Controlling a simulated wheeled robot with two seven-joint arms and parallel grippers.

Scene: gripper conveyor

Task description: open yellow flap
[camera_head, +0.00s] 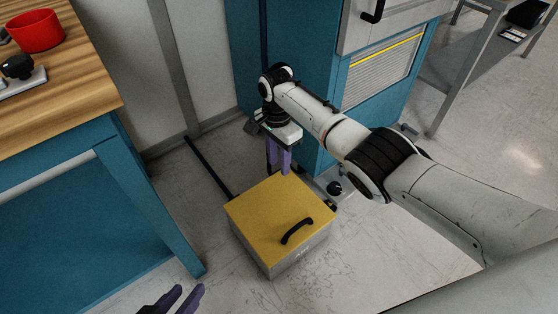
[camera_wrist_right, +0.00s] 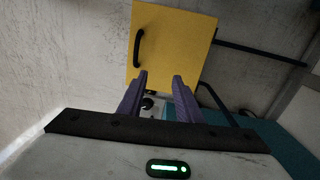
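The yellow flap (camera_head: 265,212) lies flat on top of a grey metal box (camera_head: 298,252) on the floor and looks shut. It has a black handle (camera_head: 297,231) near its front right edge. My right gripper (camera_head: 279,165) points down at the flap's far edge, fingers apart and empty. In the right wrist view, the yellow flap (camera_wrist_right: 172,40) lies beyond the open purple fingers of my right gripper (camera_wrist_right: 160,77), with the handle (camera_wrist_right: 138,47) on the left. My left gripper (camera_head: 190,291) shows only its purple fingertips at the bottom edge, apart with nothing between them.
A wooden-topped blue table (camera_head: 60,80) with a red bowl (camera_head: 35,31) stands at the left. A blue cabinet (camera_head: 300,60) stands behind the box, close to my right arm. A grey table (camera_head: 470,70) is at the upper right.

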